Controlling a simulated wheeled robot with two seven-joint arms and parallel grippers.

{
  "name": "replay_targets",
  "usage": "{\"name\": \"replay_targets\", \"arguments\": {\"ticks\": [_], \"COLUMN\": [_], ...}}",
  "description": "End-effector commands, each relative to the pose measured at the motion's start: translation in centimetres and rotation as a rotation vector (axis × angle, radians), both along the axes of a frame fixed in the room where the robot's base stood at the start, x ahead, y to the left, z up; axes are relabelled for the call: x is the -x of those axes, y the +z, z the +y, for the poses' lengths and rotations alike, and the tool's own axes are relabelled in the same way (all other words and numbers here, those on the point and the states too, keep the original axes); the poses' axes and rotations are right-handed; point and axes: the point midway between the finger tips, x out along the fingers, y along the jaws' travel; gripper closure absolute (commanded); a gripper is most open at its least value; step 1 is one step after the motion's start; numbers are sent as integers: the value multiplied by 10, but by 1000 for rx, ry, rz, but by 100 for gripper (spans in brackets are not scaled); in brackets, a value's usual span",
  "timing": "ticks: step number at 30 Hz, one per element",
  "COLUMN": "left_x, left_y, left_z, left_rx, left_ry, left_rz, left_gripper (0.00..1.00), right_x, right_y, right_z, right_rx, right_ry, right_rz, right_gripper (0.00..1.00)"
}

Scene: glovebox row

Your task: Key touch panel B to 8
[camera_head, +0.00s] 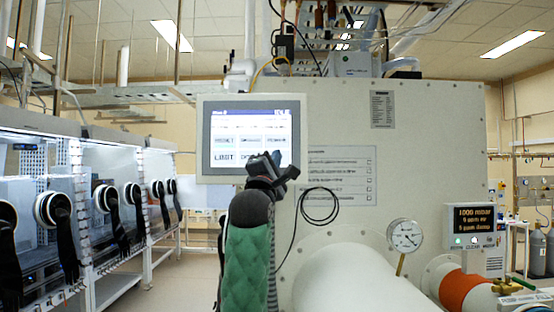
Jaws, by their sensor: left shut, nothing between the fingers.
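The touch panel (225,125) is a grey-framed screen fixed at the front of a large white cabinet. Its blue top bar reads IDLE at the right; the label at the left is too small to read surely. Below are rows of buttons, one of which looks like LABT or LAST. My left gripper (279,166) is at the lower right of the screen, dark, with its fingers shut and empty. It covers the lower right corner of the screen. I cannot tell whether it touches the glass. My left arm in a green sleeve rises below it. My right gripper is not in view.
A white cabinet (440,140) stands behind the panel, with a checklist sheet (340,175), a looped black cable (318,206) and a round gauge (405,235). A small display (469,224) reads 1000 mbar. Gloveboxes with black gloves (60,225) line the left; floor is clear between.

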Motion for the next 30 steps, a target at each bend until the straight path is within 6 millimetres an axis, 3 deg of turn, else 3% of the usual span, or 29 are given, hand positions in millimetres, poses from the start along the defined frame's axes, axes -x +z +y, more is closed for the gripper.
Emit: {"name": "replay_targets", "arguments": {"ticks": [1,5,30], "left_x": [0,0,0], "left_y": [0,0,0], "left_z": [0,0,0], "left_rx": [0,0,0], "left_ry": [0,0,0], "left_rz": [0,0,0], "left_gripper": [100,100,100], "right_x": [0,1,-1], "right_y": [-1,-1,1], "right_z": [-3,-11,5], "right_rx": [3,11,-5], "right_ry": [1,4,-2], "right_rz": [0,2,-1], "right_gripper": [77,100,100]}}
